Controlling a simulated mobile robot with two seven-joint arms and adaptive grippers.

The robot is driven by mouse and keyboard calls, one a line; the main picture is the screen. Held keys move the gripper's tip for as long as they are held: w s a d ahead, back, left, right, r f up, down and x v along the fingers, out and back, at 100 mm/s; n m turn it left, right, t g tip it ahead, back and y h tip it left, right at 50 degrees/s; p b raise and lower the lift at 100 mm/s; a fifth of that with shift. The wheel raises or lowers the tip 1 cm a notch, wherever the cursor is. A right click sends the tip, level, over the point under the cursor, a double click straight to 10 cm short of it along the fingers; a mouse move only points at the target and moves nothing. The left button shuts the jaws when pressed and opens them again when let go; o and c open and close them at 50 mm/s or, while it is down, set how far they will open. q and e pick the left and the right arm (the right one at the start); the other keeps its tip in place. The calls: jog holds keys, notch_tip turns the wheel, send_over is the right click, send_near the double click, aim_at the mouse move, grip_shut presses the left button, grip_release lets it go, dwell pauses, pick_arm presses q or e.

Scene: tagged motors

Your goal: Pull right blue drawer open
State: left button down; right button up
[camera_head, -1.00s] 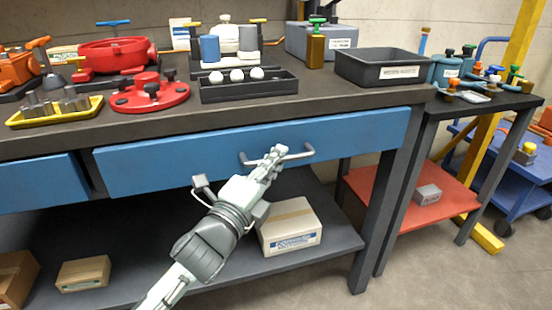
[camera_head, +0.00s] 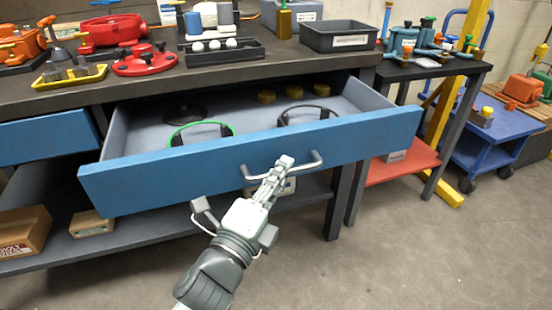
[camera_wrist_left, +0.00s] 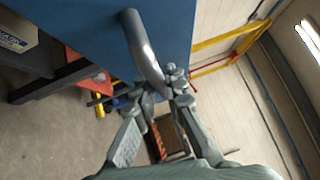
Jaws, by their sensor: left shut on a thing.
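The right blue drawer (camera_head: 150,189) stands pulled well out from the workbench in the head view. Its grey bar handle (camera_head: 311,163) is on the front panel. My left gripper (camera_head: 279,168) is shut on the handle near its middle. In the left wrist view, the handle (camera_wrist_left: 143,45) runs from the blue drawer front (camera_wrist_left: 85,25) down to the fingers of my left gripper (camera_wrist_left: 160,90). Inside the drawer lie a green-banded headset (camera_head: 202,127), a black headset (camera_head: 306,110) and several yellow round items (camera_head: 294,91). My right gripper is not in view.
Another blue drawer (camera_head: 45,136) at the left is closed. The workbench top (camera_head: 130,85) carries red parts, a black tray (camera_head: 225,55) and a dark bin (camera_head: 345,36). A side table (camera_head: 425,72) and blue cart (camera_head: 490,145) stand right. Floor in front is clear.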

pick_arm(q)
jog(key=shift+s+d, duration=0.3)
jog(key=shift+s, duration=0.65)
jog(key=shift+s+d, duration=0.3)
jog(key=shift+s, duration=0.65)
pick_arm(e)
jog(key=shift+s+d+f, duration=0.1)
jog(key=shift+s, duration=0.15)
pick_arm(q)
jog(key=c, duration=1.6)
grip_release()
jog(key=shift+o, duration=0.2)
jog(key=v, duration=1.2)
